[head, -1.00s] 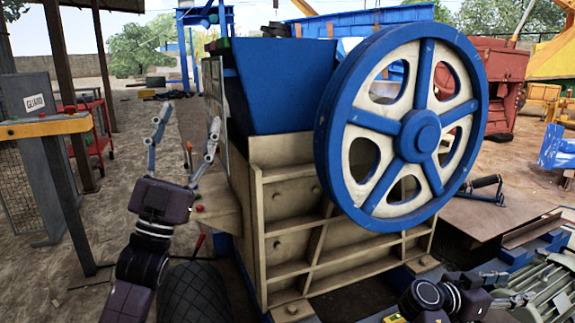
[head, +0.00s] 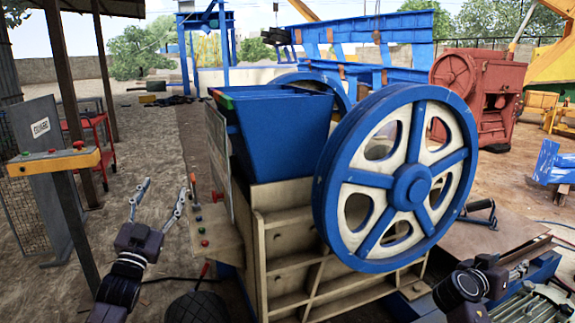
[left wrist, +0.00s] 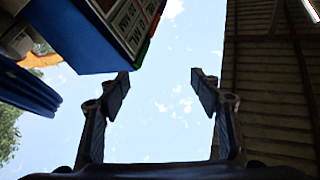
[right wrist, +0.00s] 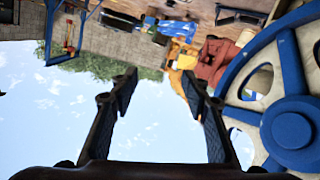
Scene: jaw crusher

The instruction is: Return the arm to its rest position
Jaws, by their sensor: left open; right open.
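My left gripper (head: 157,203) is open and empty, pointing up, left of the jaw crusher's lever panel (head: 208,226). In the left wrist view its two fingers (left wrist: 160,92) stand apart against the sky. My right gripper (head: 520,270) is low at the right, beside the crusher's base, and partly cut off by clutter. In the right wrist view its fingers (right wrist: 160,92) are apart with nothing between them. The jaw crusher (head: 285,235) has a blue hopper (head: 275,130) and a large blue and white flywheel (head: 400,180).
A yellow control post (head: 55,162) with buttons and a guard panel (head: 40,130) stand at the left. A red cart (head: 95,140) is behind them. A red machine (head: 475,85) stands at the back right. Open ground lies between the post and the crusher.

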